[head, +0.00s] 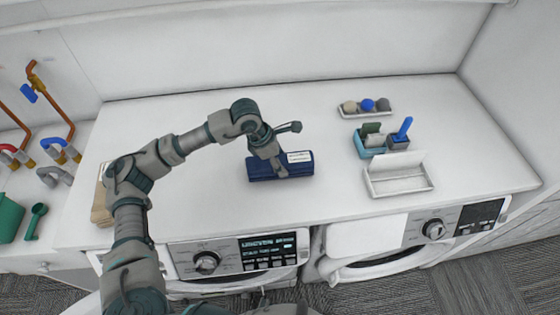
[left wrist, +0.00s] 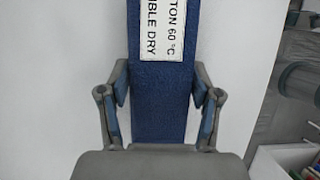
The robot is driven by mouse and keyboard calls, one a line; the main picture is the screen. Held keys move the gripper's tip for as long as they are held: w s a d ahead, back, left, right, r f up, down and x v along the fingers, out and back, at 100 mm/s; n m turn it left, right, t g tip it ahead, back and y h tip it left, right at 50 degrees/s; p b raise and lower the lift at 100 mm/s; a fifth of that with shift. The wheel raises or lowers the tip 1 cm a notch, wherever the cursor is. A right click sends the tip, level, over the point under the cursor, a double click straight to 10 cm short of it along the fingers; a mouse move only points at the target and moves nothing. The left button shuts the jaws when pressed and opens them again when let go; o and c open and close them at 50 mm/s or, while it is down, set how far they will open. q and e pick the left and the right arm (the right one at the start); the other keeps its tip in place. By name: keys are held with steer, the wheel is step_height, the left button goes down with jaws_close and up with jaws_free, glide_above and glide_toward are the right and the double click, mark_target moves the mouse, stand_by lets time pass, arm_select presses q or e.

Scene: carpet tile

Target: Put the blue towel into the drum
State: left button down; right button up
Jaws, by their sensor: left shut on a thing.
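The blue towel (head: 261,168) lies folded on the white worktop near the middle of the head view, with a white printed label at its right end. My left gripper (head: 283,173) reaches down onto it and is shut on it. In the left wrist view, the two fingers of the left gripper (left wrist: 161,95) stand on either side of the towel (left wrist: 160,125). Two front-loading machines stand under the worktop, a left one (head: 225,262) and a right one (head: 405,240). The inside of either drum cannot be made out. My right gripper is not in view.
A white open box (head: 400,184), a teal caddy (head: 371,148) with brushes and a tray (head: 366,112) of small balls stand to the right. A tan stack (head: 101,205) is at the left. Copper pipes (head: 50,103) and a green scoop (head: 37,215) are farther left. The worktop around the towel is clear.

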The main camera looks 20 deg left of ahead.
arm_select(q)
steer(key=shift+d+f, duration=0.15)
steer(key=shift+f, duration=0.2)
steer(key=shift+d, duration=0.2)
steer(key=shift+c, duration=1.1)
jaws_free()
steer(key=shift+f, duration=0.1)
steer(key=shift+a, duration=0.1)
steer(key=shift+a, duration=0.1)
